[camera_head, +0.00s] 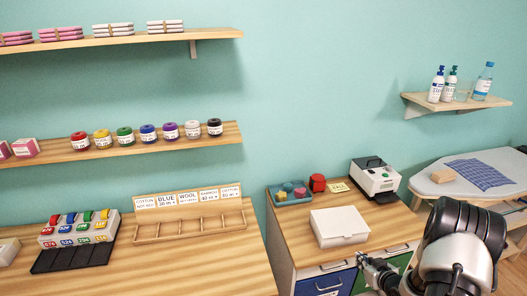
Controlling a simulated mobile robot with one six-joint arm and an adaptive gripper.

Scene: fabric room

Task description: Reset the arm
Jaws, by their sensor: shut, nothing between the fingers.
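My arm comes in from the lower right, with its thick black and grey links in front of the ironing board's near side. My gripper (363,258) is at the arm's left end, in front of the drawers below the middle cabinet's top. It is small in the picture, shut and empty. It touches nothing that I can make out.
A white box (339,227) lies on the cabinet top (294,238) near my gripper. A white machine (376,178) stands behind it. A wooden divided rack (190,228) is on the left table. An ironing board (425,184) with blue checked cloth (482,176) is right.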

